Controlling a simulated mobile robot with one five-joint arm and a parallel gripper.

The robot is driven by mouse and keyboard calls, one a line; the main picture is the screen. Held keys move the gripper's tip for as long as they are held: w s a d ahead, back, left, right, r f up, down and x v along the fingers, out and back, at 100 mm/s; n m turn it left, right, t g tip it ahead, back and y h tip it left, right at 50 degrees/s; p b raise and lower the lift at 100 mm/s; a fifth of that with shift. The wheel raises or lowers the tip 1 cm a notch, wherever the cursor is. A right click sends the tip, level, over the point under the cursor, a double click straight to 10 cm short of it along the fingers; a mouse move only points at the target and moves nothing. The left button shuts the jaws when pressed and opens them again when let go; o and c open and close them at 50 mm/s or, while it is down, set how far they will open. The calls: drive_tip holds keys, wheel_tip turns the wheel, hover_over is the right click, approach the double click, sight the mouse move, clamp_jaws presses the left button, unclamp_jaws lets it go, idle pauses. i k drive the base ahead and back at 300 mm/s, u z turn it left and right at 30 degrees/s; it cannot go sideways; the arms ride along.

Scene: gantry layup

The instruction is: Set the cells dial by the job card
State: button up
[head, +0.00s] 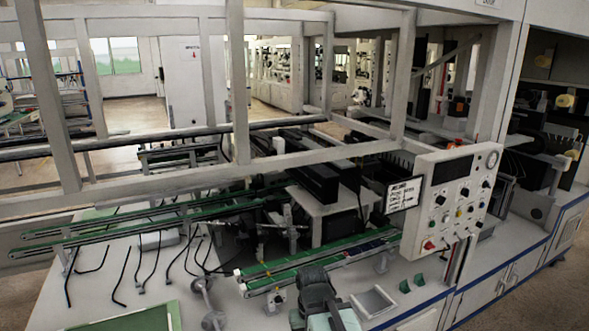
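A green conveyor (300,268) with dark blue cells on it runs behind my arm. An empty grey tray (373,301) and small green blocks (405,286) sit on the bench below the panel. White frame beams (240,80) cross the view. Floor at the lower right is clear.

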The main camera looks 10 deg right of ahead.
sight(465, 193)
drive_tip(key=z, duration=1.3)
